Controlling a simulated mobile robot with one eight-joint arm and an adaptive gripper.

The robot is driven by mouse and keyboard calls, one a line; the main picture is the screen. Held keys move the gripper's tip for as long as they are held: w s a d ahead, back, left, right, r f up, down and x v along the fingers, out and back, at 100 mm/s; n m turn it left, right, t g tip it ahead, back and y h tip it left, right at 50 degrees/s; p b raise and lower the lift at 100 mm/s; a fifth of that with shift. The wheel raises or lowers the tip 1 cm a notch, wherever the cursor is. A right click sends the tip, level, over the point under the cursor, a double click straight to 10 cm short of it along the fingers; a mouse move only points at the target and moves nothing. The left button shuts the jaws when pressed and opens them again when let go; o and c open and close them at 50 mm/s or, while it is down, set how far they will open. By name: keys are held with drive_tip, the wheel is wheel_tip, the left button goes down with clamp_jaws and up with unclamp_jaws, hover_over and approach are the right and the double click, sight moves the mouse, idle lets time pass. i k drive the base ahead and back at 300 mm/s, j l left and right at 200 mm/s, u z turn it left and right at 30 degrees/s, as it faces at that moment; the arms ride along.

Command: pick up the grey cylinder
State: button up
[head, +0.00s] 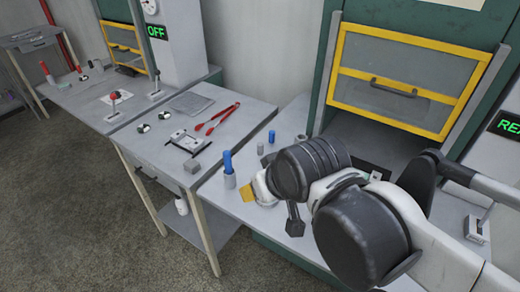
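A light grey cylinder (230,181) stands upright near the front left corner of the right-hand table, with a blue cylinder (227,161) above it, seemingly standing in or on it. A smaller grey cylinder (260,149) stands farther back, beside a blue cylinder (271,136). I cannot tell which grey cylinder the task means. My gripper (292,222) is over the table's front part, to the right of the larger grey cylinder and apart from it. A dark finger points down; the rest is hidden by my arm, so its opening does not show. I see nothing held.
A neighbouring table (190,117) on the left holds red tongs (217,118), a white fixture (188,144) and a small grey block (192,166). A short grey piece (300,139) stands close behind my wrist.

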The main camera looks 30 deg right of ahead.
sight(260, 145)
drive_tip(key=i+j+z, duration=0.45)
drive_tip(key=j, duration=0.15)
drive_tip(key=j+z, duration=0.2)
drive_tip(key=j, duration=0.15)
drive_tip(key=i+j+z, duration=0.2)
drive_tip(key=j, duration=0.2)
